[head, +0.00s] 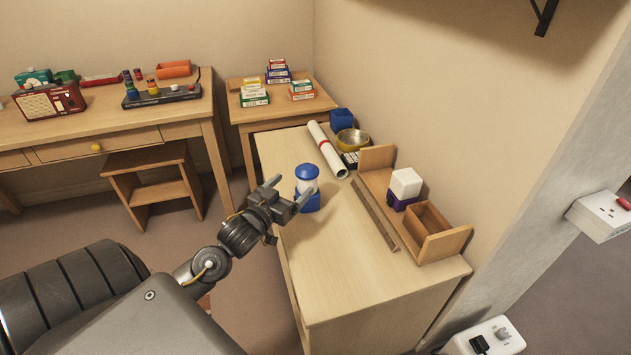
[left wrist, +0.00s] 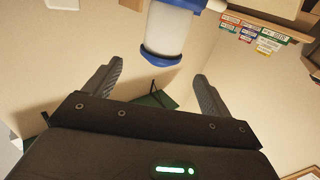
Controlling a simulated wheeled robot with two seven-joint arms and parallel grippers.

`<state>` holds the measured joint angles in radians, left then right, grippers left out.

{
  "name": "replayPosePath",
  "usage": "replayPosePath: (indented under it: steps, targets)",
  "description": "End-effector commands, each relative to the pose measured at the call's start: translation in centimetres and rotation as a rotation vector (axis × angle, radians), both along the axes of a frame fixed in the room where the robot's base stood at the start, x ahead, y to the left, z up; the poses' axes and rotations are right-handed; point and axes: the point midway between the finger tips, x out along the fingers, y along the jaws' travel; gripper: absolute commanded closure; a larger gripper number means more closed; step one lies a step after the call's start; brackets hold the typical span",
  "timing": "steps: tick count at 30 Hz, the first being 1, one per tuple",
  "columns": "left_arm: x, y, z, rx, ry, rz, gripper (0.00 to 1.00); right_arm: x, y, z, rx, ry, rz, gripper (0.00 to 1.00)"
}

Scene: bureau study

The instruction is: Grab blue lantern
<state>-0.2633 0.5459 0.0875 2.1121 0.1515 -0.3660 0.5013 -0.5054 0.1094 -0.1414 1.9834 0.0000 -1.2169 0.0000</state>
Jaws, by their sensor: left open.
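The blue lantern (head: 307,178) stands upright on the light wooden desk (head: 345,260), near its left edge. It has a blue domed top, a clear or white middle and a blue base. My left gripper (head: 289,191) is open beside the lantern, at its left and near side, and partly covers its lower part. In the left wrist view the lantern (left wrist: 168,32) shows ahead of the open jaws (left wrist: 158,88), with its white middle and a blue rim. Whether a finger touches it I cannot tell. My right gripper is not in view.
A wooden organizer (head: 446,243) with a white and purple box (head: 404,186) stands on the desk's right side. The desk's front is clear.

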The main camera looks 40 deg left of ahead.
Motion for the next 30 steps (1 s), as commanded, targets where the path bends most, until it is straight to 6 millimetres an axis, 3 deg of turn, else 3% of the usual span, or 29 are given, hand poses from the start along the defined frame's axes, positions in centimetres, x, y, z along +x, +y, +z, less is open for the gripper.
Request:
replayPosePath:
  steps: [5,15,22,30]
  targets:
    - [0.4,0.8,0.0,0.0,-0.001,0.013,0.17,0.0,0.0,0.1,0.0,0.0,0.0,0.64]
    - [4.6,1.5,-0.1,0.001,0.002,0.018,0.17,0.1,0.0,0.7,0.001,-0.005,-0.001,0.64]
    - [5.4,1.4,0.0,0.001,0.001,0.016,0.17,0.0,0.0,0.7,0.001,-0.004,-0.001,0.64]
    - [9.3,1.6,0.3,0.0,0.001,0.016,0.17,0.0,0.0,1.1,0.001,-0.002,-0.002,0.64]
